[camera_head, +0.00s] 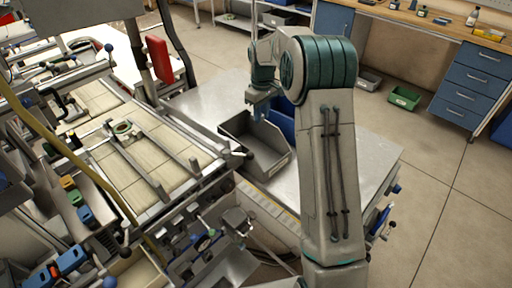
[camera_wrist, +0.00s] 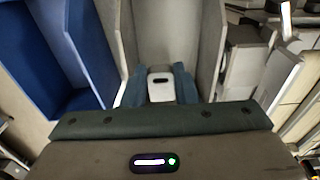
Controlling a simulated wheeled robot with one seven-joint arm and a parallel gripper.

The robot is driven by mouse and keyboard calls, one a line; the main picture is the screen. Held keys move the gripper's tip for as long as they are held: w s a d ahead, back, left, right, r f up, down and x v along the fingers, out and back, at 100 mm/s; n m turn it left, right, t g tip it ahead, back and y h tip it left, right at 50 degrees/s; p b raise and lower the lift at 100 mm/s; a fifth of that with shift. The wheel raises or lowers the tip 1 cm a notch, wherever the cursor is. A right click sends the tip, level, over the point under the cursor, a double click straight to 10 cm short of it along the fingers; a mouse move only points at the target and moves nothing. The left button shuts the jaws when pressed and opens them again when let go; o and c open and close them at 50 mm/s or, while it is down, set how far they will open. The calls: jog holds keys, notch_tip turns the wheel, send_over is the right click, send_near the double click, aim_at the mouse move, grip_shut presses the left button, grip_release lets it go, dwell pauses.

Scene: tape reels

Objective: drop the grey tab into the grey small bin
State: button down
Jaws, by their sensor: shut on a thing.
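The grey tab (camera_wrist: 160,92) is a small pale piece with a dark slot, held between the two teal fingers of my gripper (camera_wrist: 160,88) in the wrist view. In the head view I cannot make the tab out. My gripper (camera_head: 262,101) points down over the grey small bin (camera_head: 272,165), an open-topped bin on the metal table. The bin's pale inside (camera_wrist: 165,35) shows beyond the fingers in the wrist view. How far the tab is above the bin floor I cannot tell.
A blue bin (camera_head: 284,122) stands right beside the grey bin, partly behind my arm; it shows at left in the wrist view (camera_wrist: 85,45). A conveyor machine (camera_head: 150,150) lies to the left. The metal table (camera_head: 205,103) has bare room behind the bins.

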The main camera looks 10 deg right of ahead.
notch_tip(320, 180, down, 5)
jog(key=b, duration=0.3)
jog(key=shift+d, duration=0.15)
jog(key=shift+r, duration=0.1)
jog(key=c, duration=1.1)
grip_release()
notch_tip(320, 180, up, 13)
jog(key=shift+r+b, duration=0.2)
jog(key=shift+b, duration=0.2)
jog(key=shift+r, duration=0.2)
